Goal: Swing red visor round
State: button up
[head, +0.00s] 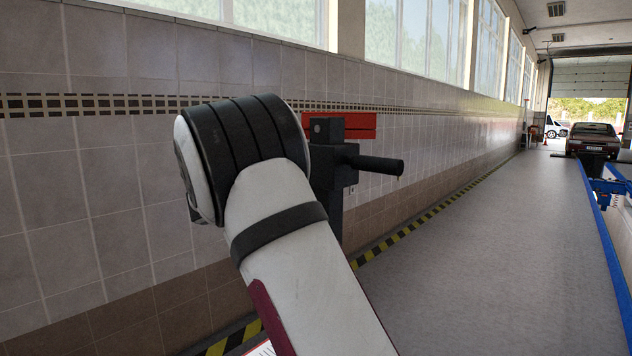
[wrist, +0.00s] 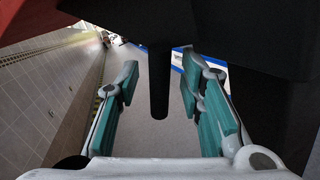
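The red visor (head: 345,125) is a flat red panel at the top of a dark post in the head view, partly hidden behind a black block and my arm. A red patch of it fills the upper left corner of the wrist view (wrist: 25,18). A black rod-shaped handle (head: 380,166) sticks out to the right from the black block. In the wrist view the handle (wrist: 158,85) lies between the fingers of my gripper (wrist: 160,75). The teal-padded fingers are open, with a gap on both sides of the handle. In the head view my gripper is hidden.
The dark post (head: 329,218) stands close to the tiled wall (head: 100,200) on the left. A yellow-black striped edge runs along the wall's foot. Grey floor (head: 470,260) is clear to the right, up to a blue rail (head: 606,235). A car (head: 594,138) stands far back.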

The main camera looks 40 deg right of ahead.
jog(key=w+a+f, duration=0.1)
jog(key=w+a, duration=0.1)
jog(key=a, duration=0.9)
jog(key=shift+a, duration=0.15)
